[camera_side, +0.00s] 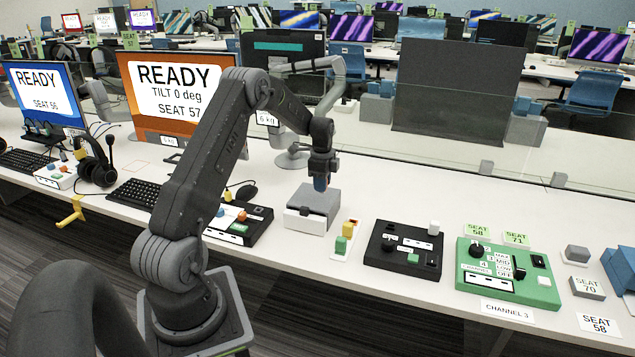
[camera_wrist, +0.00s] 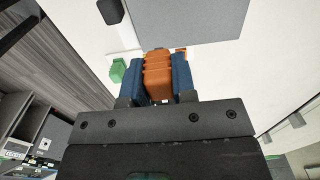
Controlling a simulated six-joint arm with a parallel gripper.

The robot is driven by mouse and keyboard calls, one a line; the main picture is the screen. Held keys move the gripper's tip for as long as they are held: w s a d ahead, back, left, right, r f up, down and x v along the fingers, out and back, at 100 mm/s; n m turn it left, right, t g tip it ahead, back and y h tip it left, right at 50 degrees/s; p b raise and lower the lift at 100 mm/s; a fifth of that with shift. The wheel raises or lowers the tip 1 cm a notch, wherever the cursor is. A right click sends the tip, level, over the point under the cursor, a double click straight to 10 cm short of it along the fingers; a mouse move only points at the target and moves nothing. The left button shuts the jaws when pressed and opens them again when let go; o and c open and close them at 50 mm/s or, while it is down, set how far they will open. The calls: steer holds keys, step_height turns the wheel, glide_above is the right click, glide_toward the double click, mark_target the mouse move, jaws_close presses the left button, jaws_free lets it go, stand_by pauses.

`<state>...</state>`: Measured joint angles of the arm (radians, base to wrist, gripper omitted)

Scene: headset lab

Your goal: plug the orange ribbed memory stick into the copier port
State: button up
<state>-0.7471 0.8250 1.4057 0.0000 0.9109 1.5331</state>
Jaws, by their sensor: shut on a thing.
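The orange ribbed memory stick (camera_wrist: 158,76) is held between the two blue fingers of my gripper (camera_wrist: 158,85) in the wrist view. In the side view my gripper (camera_side: 321,184) points down over the grey box (camera_side: 316,198) with a pale front, which looks like the copier; the stick is hidden there by the fingers. The grey top of this box also shows in the wrist view (camera_wrist: 200,18), beyond the stick. I cannot make out the port, and cannot tell whether the stick touches the box.
Green and yellow sticks (camera_side: 342,244) stand in a white holder just right of the box. A black panel (camera_side: 403,259) and a green panel (camera_side: 475,283) lie further right. A black panel with coloured knobs (camera_side: 250,233) lies to the left.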

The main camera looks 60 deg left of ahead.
steer(key=w+d, duration=1.3)
steer(key=w, duration=0.2)
steer(key=shift+d, duration=0.35)
stand_by(0.5)
steer(key=shift+f, duration=0.1)
glide_above(391, 228)
steer(key=shift+w+a+f, duration=0.1)
steer(key=shift+a+f, duration=0.05)
steer(key=shift+f, duration=0.9)
steer(key=shift+w+a+f, duration=0.1)
steer(key=shift+a+f, duration=0.05)
steer(key=shift+f, duration=0.85)
steer(key=shift+w+a+f, duration=0.1)
steer(key=shift+a+f, duration=0.05)
steer(key=shift+f, duration=0.9)
steer(key=shift+f, duration=1.1)
steer(key=o, duration=1)
step_height(391, 228, up, 14)
